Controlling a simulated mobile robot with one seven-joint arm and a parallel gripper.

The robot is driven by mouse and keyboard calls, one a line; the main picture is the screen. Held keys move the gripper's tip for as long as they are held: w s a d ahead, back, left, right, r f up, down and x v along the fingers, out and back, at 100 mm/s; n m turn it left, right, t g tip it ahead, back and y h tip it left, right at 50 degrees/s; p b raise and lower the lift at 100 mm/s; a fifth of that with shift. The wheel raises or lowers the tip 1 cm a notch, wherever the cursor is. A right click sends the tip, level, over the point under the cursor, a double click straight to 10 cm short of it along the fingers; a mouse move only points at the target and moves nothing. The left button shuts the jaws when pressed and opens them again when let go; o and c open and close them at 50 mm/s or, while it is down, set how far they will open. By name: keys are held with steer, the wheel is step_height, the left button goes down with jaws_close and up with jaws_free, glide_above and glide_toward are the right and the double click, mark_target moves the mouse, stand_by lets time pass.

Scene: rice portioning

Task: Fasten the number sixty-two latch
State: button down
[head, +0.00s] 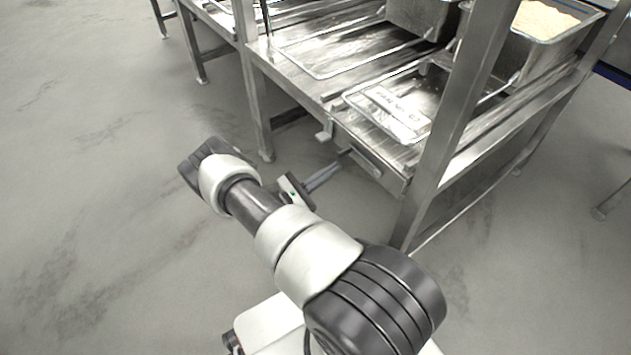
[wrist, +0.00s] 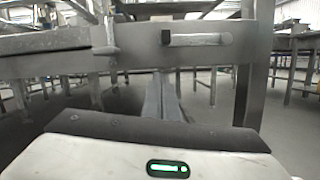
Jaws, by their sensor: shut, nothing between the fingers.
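A small latch-like metal piece (head: 325,132) sticks out from the front edge of the steel table. It also shows upright on the front rail in the wrist view (wrist: 107,38). To its right on the same rail is a horizontal bar handle (head: 362,160), which also shows in the wrist view (wrist: 197,39). I cannot read a number sixty-two on either. My gripper (head: 338,168) is shut and empty, its fingers pointing at the rail. In the wrist view my fingers (wrist: 162,82) reach up to just below the rail, left of the bar handle. Contact is not clear.
The steel table (head: 310,85) bears a shallow tray with dark markings (head: 400,105) and deep metal pans, one with a rice-like pale fill (head: 545,20). A table post (head: 455,125) stands right of my gripper. The floor (head: 100,200) at left is clear.

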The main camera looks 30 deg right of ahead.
steer(key=shift+s+r, duration=0.2)
steer(key=shift+r, duration=0.8)
steer(key=shift+s+r, duration=0.2)
steer(key=shift+r, duration=0.8)
steer(key=shift+r, duration=0.1)
